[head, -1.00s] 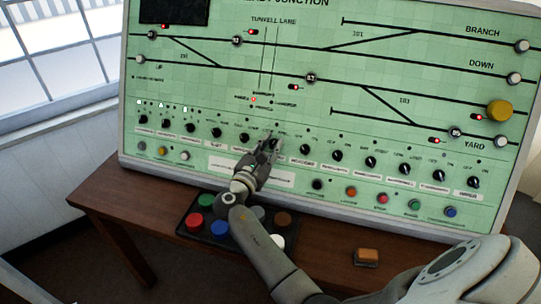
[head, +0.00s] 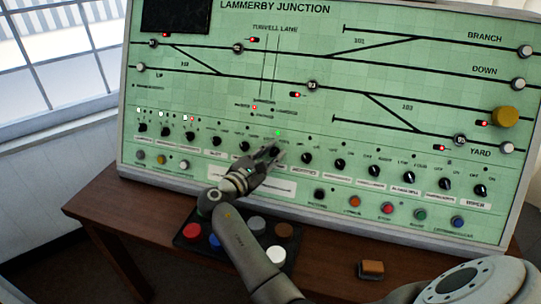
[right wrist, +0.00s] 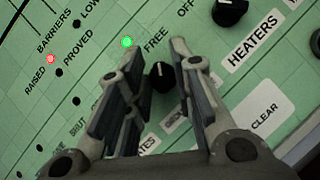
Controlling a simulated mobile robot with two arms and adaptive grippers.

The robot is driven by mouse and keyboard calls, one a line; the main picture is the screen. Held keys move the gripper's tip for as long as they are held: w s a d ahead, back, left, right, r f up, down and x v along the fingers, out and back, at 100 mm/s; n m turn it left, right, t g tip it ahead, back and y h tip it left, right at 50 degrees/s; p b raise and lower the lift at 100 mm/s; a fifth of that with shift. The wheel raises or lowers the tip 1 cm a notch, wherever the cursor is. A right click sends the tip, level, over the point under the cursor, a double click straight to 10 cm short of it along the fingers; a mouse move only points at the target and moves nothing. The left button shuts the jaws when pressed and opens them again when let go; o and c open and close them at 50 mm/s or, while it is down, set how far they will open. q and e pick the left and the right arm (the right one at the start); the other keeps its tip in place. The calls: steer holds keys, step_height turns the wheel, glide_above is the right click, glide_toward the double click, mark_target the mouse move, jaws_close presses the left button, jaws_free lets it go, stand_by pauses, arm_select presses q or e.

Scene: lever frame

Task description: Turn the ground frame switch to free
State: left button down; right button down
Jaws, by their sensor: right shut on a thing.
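The ground frame switch is a small black rotary knob (right wrist: 162,75) on the green panel, between my right fingers in the right wrist view. FREE is printed above it, and its label below is partly covered. A green lamp (right wrist: 127,42) beside the word FREE is lit; it also shows in the head view (head: 278,133). My right gripper (head: 273,153) is against the lower middle of the panel, shut on the knob. The gripper mostly hides the knob in the head view. The knob's exact pointer angle is hard to read. My left gripper is out of view.
The sloped green panel (head: 215,110) carries a row of similar black knobs close on both sides, including the heaters knob (right wrist: 229,12). A dark tray of coloured buttons (head: 187,243) and a small brown block (head: 371,269) sit on the wooden desk (head: 330,260).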

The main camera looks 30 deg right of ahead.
steer(key=shift+r, duration=0.1)
steer(key=c, duration=1.5)
jaws_free()
steer(key=shift+d, duration=0.1)
step_height(320, 180, up, 10)
steer(key=shift+f, duration=0.1)
